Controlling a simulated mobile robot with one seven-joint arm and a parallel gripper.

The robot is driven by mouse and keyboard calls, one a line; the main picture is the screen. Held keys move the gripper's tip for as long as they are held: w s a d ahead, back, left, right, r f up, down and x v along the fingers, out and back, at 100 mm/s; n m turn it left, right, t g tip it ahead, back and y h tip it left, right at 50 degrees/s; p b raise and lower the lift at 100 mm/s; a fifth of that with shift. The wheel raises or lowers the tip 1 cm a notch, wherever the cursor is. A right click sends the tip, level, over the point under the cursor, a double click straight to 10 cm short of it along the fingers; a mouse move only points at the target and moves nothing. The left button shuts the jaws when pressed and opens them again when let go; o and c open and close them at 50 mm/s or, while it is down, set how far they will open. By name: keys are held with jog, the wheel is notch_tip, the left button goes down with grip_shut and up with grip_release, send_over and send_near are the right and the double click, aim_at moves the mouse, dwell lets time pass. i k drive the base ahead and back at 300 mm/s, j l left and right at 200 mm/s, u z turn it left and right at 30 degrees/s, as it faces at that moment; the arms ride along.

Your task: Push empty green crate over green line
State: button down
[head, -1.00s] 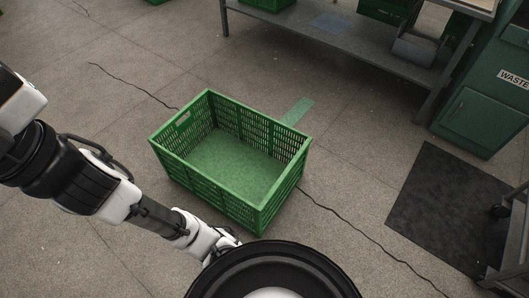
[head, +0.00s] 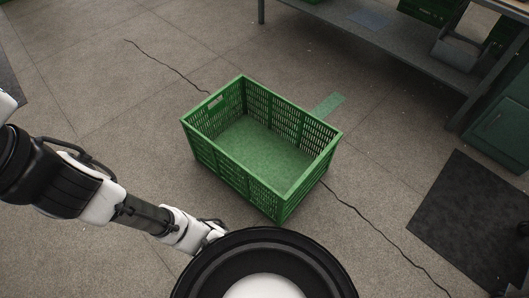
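The empty green crate (head: 234,172) stands upright on the floor in the middle of the head view. A short piece of green line (head: 329,105) shows on the floor just beyond the crate's far right side. I cannot tell whether more of the line lies under the crate. My arm reaches in from the left, and its end (head: 212,232) is low, near the crate's front side. My round black and white body part hides the fingers, so I cannot tell their state or whether they touch the crate.
A dark mat (head: 474,217) lies on the floor at the right. A grey workbench with a lower shelf (head: 378,35) stands at the back right, beside a green cabinet (head: 503,132). A thin crack crosses the floor. Open floor lies left of the crate.

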aim_at(272, 173)
jog(key=z, duration=0.4)
jog(key=i+j+z, duration=0.1)
jog(key=j+z, duration=0.65)
jog(key=j, duration=0.15)
jog(key=j+z, duration=0.15)
jog(key=j, duration=0.4)
jog(key=k+j+z, duration=0.1)
jog(key=j, duration=0.95)
jog(key=k+j, duration=0.15)
jog(key=j, duration=0.35)
jog(key=j+z, duration=0.15)
jog(key=j, duration=0.25)
jog(key=k+j+z, duration=0.15)
jog(key=j, duration=0.2)
jog(key=k+j+z, duration=0.1)
jog(key=j, duration=0.3)
jog(key=k+j+z, duration=0.15)
jog(key=j, duration=0.2)
jog(key=k+j+z, duration=0.15)
jog(key=j, duration=0.2)
jog(key=i+j+u, duration=0.15)
jog(key=k+l+z, duration=0.15)
